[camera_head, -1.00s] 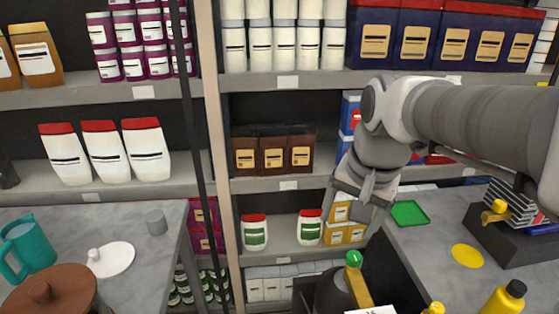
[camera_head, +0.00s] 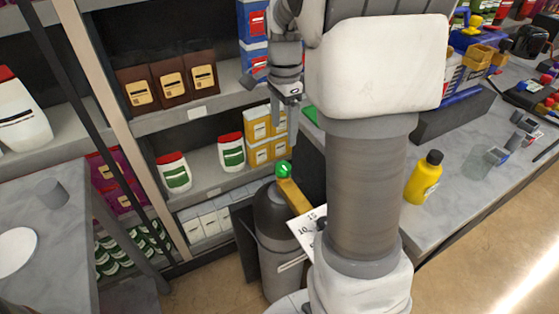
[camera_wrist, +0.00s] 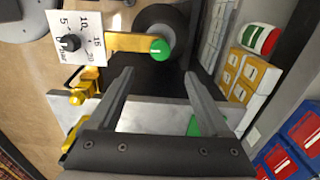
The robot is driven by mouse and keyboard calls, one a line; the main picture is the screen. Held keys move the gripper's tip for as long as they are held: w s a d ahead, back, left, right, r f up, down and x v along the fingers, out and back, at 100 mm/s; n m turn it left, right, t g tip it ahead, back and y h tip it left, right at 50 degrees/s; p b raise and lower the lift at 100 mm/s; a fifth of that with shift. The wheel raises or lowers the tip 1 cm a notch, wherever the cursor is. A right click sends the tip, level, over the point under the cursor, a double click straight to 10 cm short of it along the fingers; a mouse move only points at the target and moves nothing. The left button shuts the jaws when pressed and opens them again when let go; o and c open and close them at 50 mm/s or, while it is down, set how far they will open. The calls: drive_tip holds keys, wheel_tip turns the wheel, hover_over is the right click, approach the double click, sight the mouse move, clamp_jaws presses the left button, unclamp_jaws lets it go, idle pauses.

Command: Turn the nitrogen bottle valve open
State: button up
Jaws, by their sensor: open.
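The nitrogen bottle (camera_head: 273,225) is a dark grey cylinder standing on the floor between the shelves and the right counter. On top is a round green valve knob (camera_head: 283,170) with a brass-coloured bar (camera_head: 294,195) beside it. The knob also shows in the wrist view (camera_wrist: 160,49), with a white stripe across it. A white dial plate (camera_wrist: 77,40) with a black knob sits at the bar's other end. My gripper (camera_head: 290,115) is above the valve. In the wrist view its two fingers (camera_wrist: 155,90) are apart and empty, and the green knob lies beyond their tips.
Shelves with boxes and white bottles (camera_head: 232,152) stand behind the bottle. The right counter (camera_head: 450,170) holds a yellow bottle (camera_head: 423,178) and other items. A left table (camera_head: 60,240) has a grey cup (camera_head: 51,191). My arm covers part of the right side.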

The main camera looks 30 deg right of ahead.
sight(283, 166)
wheel_tip(283, 166, down, 12)
drive_tip(key=shift+f+b, duration=0.2)
drive_tip(key=shift+b, duration=0.85)
clamp_jaws()
